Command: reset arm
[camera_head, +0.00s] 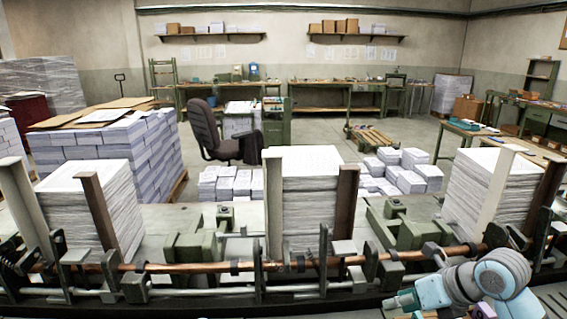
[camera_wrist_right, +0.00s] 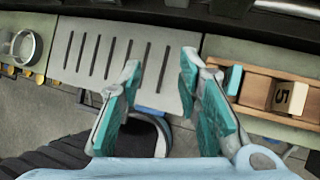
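My right arm comes in at the lower right of the head view, and its gripper (camera_head: 402,302) is partly cut off by the bottom edge. In the right wrist view my right gripper (camera_wrist_right: 160,72) is open, with its two teal-padded fingers apart and nothing between them. It hangs over or in front of a grey slotted plate (camera_wrist_right: 112,62). My left gripper and left arm show in neither view.
Three tall paper stacks stand behind the machine's copper rod (camera_head: 200,267): left (camera_head: 125,215), middle (camera_head: 305,220) and right (camera_head: 478,205).

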